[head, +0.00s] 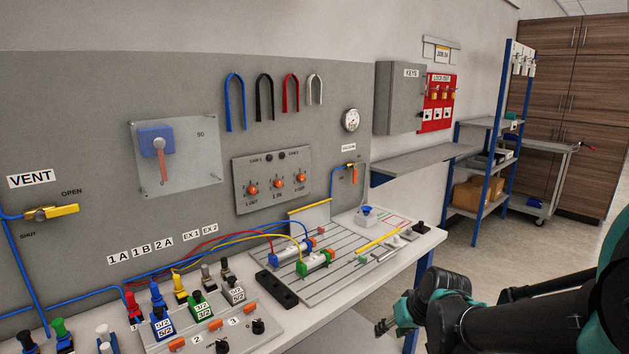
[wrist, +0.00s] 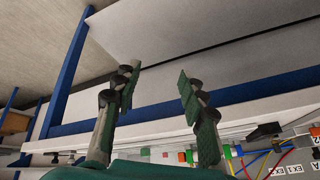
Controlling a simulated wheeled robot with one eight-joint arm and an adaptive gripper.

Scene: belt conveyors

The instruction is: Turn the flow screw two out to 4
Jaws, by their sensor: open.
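A grey flow panel (head: 240,177) is mounted on the upright board, with three orange-red screws in a row. The right-hand screw (head: 301,178) has a small label below it that seems to read 2 OUT. The left screw (head: 252,190) seems to be 1 OUT, and the middle screw (head: 277,183) has a label too small to read surely. Dial numbers and pointer settings are too small to read. My gripper (head: 381,326) is at the lower right, apart from the panel and in front of the bench. In the wrist view my gripper (wrist: 156,84) is open with nothing between its fingers.
The bench (head: 425,240) with a slotted plate, cylinders and hoses lies below the panel. Push valves (head: 197,303) stand at the front left. A gauge (head: 351,120), key cabinet (head: 399,97) and blue-post shelf (head: 480,190) are to the right. Floor before the bench is clear.

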